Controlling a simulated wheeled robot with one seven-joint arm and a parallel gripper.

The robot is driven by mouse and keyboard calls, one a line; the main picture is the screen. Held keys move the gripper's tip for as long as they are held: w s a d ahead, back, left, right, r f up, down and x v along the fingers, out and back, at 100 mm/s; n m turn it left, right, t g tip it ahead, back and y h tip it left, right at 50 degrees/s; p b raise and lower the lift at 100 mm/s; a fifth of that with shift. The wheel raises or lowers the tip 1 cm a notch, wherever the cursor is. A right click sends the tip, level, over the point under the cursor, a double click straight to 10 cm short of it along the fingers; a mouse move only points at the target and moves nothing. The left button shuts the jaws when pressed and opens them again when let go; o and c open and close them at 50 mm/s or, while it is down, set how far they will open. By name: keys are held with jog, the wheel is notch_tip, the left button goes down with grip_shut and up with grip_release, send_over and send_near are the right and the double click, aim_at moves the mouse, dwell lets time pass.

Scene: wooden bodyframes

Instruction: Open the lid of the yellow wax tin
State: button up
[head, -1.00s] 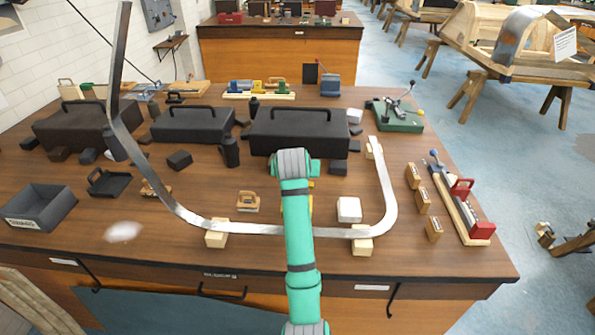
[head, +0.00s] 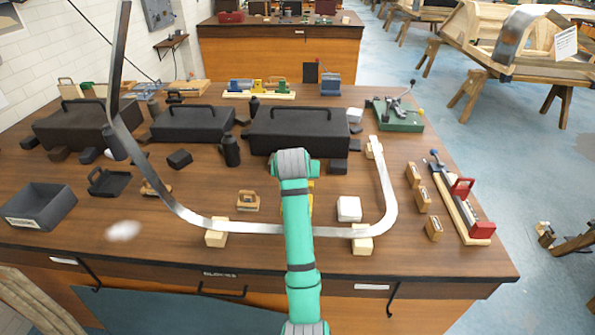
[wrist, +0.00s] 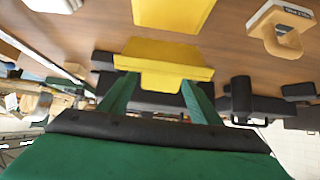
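The yellow wax tin (head: 310,207) is mostly hidden behind my arm in the head view; only slivers of yellow show at the arm's right edge. In the wrist view the tin's yellow body (wrist: 172,12) is at the top edge, cut off by the frame. A yellow lid piece (wrist: 165,58) shows below it, with a strip of brown table visible between the two. My gripper (wrist: 160,84) has its two green fingertips against either side of the lid's lower yellow part, which fills the gap between them. The head view hides the fingers.
A bent metal strip (head: 250,228) on wooden blocks curves around the tin's area. A white block (head: 349,209) stands right of my arm and a small wooden tool (head: 248,201) left. Black cases (head: 299,131) line the back.

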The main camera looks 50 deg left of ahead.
jog(key=shift+r, duration=0.1)
jog(key=v, duration=1)
jog(key=shift+s+d+r, duration=0.15)
jog(key=shift+r, duration=0.05)
